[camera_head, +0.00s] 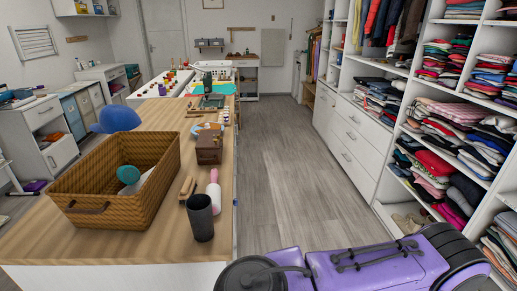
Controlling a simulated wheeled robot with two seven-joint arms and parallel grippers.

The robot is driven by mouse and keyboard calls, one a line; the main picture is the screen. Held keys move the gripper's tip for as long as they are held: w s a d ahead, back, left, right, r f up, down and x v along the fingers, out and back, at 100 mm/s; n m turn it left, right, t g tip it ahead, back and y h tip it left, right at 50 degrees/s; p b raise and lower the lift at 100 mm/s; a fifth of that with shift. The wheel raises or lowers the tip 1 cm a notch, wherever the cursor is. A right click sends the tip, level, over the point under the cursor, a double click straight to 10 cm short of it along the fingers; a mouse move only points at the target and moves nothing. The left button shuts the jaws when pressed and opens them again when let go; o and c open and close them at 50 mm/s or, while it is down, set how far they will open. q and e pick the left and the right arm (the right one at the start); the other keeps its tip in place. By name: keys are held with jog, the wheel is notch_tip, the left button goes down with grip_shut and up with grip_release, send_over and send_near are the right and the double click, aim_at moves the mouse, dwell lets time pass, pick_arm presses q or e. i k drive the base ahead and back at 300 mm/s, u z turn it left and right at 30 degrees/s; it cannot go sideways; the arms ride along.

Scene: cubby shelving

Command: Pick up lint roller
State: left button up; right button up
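A pink and white item that looks like the lint roller (214,192) is on the wooden counter (40,240), near its right edge. It appears to stand or lean just behind a dark grey cup (201,218), which may hide its lower end. A wooden brush (187,187) lies just left of it. A wicker basket (115,205) stands further left and holds a teal round-headed item (129,175) with a pale part, too unclear to name. Neither of my grippers shows in this view.
A brown wooden box (209,148) and small items sit further back on the counter. A blue rounded object (117,118) is behind the basket. Shelves of folded clothes (440,135) line the right side. The wood floor (295,190) between is clear.

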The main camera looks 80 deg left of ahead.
aim_at(213, 190)
jog(key=i, duration=1.1)
jog(key=u, duration=1.9)
